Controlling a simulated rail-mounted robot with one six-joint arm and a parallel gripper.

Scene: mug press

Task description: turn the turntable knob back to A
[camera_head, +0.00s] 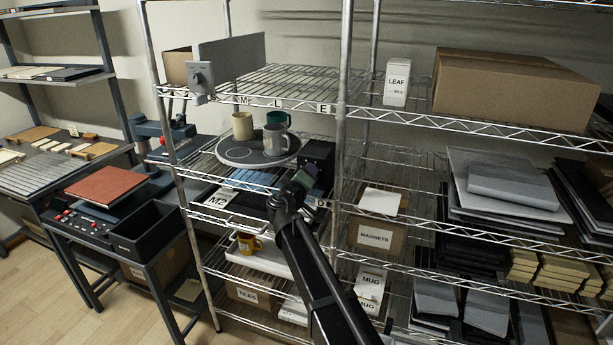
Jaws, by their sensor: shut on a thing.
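The turntable (232,160) is a dark grey disc with a light rim on the middle shelf. A cream mug (242,126), a teal mug (279,118) and a grey mug (276,140) stand on it. A black box (319,153) stands at its right. My gripper (304,177) reaches up from below to the front of this box and is shut on the knob. The gripper covers the knob, so its pointer and any letter marks are hidden.
A metal shelf post (341,130) rises just right of the black box. An orange mug (249,243) stands on a lower shelf. A red-topped press (105,184) and a black bin (148,229) stand at the left. The shelf labelled MAGNETS (376,235) holds boxes.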

